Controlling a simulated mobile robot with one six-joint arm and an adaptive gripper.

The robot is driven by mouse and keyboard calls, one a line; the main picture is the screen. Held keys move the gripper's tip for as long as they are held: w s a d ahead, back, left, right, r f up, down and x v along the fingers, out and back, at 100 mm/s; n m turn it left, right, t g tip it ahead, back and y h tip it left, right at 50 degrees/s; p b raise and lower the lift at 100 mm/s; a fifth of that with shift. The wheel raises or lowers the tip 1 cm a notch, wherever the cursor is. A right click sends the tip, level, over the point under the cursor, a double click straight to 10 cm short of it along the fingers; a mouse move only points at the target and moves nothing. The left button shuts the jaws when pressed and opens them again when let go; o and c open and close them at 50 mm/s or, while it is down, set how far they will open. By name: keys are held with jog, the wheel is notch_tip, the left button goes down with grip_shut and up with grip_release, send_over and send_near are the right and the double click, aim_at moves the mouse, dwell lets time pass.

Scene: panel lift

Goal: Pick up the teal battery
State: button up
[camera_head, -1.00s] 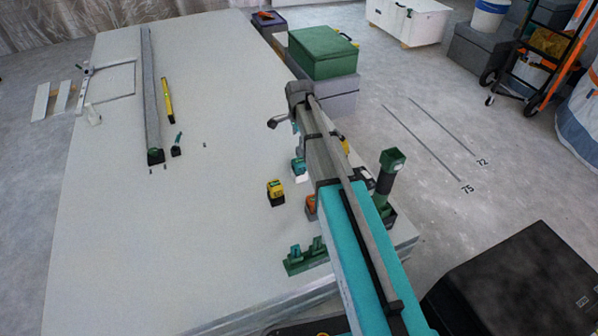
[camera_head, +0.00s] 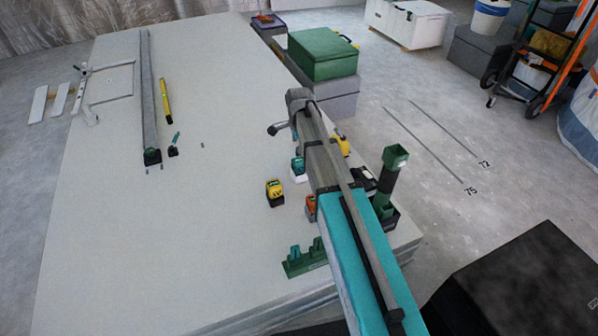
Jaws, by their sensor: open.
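A small teal battery (camera_head: 298,164) stands on a white base on the large pale table (camera_head: 215,245), just left of my arm. A yellow-and-black battery (camera_head: 275,192) stands to its lower left. An orange battery (camera_head: 311,206) stands below it, partly behind my arm. My grey and turquoise arm reaches up from the bottom of the picture, past the right side of the teal battery. A small grey part of my arm sticks out above the battery. I cannot make out gripper fingers; they seem hidden by the arm.
A green double-post stand (camera_head: 305,262) sits near the front edge. A green-topped upright tube (camera_head: 395,160) stands right of my arm, near the table's right edge. A yellow item (camera_head: 341,146) is partly hidden behind the arm. The table's left middle is clear.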

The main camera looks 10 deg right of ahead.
aim_at(299, 160)
jog(key=shift+f+b, duration=2.1)
jog(key=shift+f, duration=0.25)
jog(key=shift+w+f+b, duration=0.15)
jog(key=shift+f+b, duration=1.15)
jog(key=shift+w+f+b, duration=0.1)
jog(key=shift+f+b, duration=1.2)
jog(key=c, duration=1.2)
jog(key=shift+r, duration=0.2)
